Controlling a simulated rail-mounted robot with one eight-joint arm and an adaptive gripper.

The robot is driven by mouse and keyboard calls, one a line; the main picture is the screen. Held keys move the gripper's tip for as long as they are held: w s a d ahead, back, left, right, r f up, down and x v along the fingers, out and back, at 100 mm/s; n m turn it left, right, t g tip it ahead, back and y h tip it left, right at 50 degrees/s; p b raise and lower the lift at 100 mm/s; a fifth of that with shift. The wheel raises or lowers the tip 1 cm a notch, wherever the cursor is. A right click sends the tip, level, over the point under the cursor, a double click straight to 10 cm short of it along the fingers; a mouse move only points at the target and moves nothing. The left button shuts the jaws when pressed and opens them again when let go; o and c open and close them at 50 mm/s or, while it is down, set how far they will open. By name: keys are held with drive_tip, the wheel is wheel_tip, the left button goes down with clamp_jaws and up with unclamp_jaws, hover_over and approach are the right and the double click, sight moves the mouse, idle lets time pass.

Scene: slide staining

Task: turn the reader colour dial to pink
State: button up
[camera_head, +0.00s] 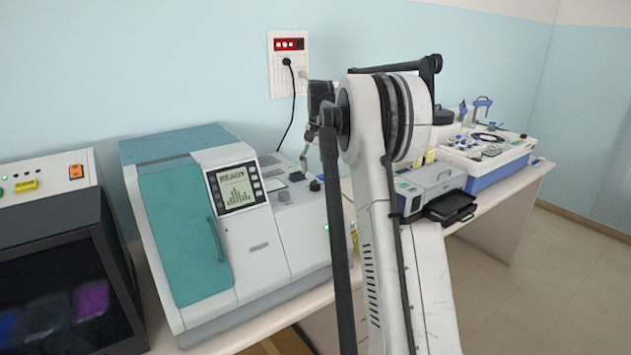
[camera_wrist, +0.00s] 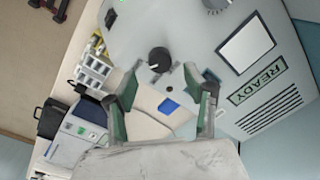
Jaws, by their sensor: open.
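A round black dial (camera_wrist: 159,61) with a white pointer mark sits on a pale machine panel (camera_wrist: 190,45) in the wrist view. No pink mark can be made out around it. My gripper (camera_wrist: 166,86) is open, its two dark green fingers spread on either side below the dial in the picture. Nothing is between the fingertips, and the dial lies just beyond them, apparently untouched. In the head view a white and teal machine (camera_head: 215,220) with a READY screen (camera_head: 235,188) stands left of my arm, with small dark knobs (camera_head: 283,196) on its top. The gripper is not clear there.
A dark-windowed device (camera_head: 60,270) stands at the far left. A grey and blue printer-like unit (camera_head: 430,185) with a black tray (camera_head: 451,207) and a white and blue station (camera_head: 490,158) stand to the right. A black cable (camera_head: 289,110) hangs from the wall socket.

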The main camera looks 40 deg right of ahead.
sight(315, 183)
drive_tip(key=shift+w+a+f+p, duration=0.1)
drive_tip(key=shift+f+p, duration=0.25)
drive_tip(key=shift+f, duration=2.25)
drive_tip(key=shift+c, duration=0.3)
drive_tip(key=c, duration=1.1)
drive_tip(key=shift+o, duration=0.2)
drive_tip(key=shift+n, duration=0.3)
drive_tip(key=shift+n+b, duration=0.85)
drive_tip(key=shift+n, duration=0.05)
drive_tip(key=n+b, duration=0.1)
drive_tip(key=n, duration=0.2)
drive_tip(key=shift+n+b, duration=0.3)
drive_tip(key=shift+b, duration=0.05)
drive_tip(key=n+b, duration=0.1)
drive_tip(key=n, duration=0.4)
drive_tip(key=shift+n+g+b, duration=0.3)
